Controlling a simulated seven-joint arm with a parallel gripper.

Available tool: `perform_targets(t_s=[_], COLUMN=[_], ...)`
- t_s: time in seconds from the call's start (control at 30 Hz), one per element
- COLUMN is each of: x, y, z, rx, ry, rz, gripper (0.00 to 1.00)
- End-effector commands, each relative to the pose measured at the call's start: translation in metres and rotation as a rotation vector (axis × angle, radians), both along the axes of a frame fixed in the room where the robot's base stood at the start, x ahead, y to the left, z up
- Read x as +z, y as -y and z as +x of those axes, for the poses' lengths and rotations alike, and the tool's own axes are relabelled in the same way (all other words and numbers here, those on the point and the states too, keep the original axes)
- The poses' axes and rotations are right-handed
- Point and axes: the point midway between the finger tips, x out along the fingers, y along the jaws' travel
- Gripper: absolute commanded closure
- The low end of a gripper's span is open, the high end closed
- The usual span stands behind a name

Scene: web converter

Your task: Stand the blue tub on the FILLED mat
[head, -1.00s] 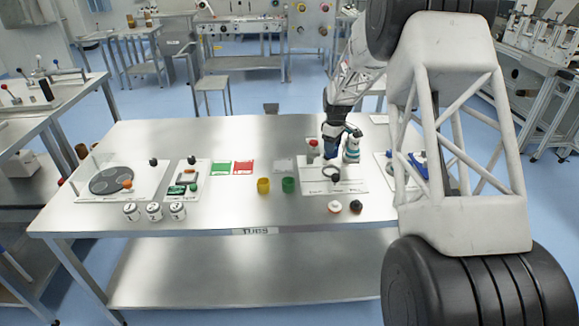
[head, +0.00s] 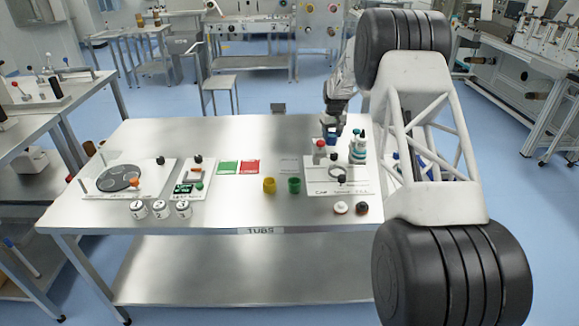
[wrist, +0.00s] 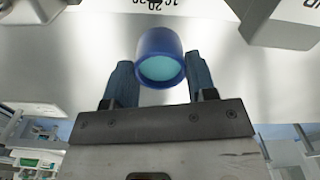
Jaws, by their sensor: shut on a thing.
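The blue tub (wrist: 160,52) is between the two fingers of my gripper (wrist: 161,80) in the wrist view, with its round, pale teal end facing the camera. My gripper is shut on it. In the head view my gripper (head: 334,122) is over the back of the right white station board, and the small blue tub (head: 332,138) shows below it among bottles. A green mat (head: 228,168), a red mat (head: 250,167) and a pale grey mat (head: 289,166) lie mid-table. Their lettering is too small to read, so I cannot tell which is FILLED.
A yellow tub (head: 269,185) and a green tub (head: 294,185) stand in front of the mats. The white board (head: 320,187) carries a red-capped bottle (head: 320,150) and a teal-white bottle (head: 358,148). White jars (head: 160,209) stand front left. The table around the mats is mostly clear.

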Motion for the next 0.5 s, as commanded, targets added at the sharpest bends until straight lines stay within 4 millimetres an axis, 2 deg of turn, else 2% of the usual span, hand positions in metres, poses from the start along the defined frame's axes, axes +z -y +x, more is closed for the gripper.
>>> perform_targets(t_s=[0.13, 0.5], x=[-0.005, 0.01], y=[-0.002, -0.058], z=[0.01, -0.006], rx=[-0.061, 0.045], ry=[0.002, -0.002], rz=[0.001, -0.001], gripper=[0.73, 0.73])
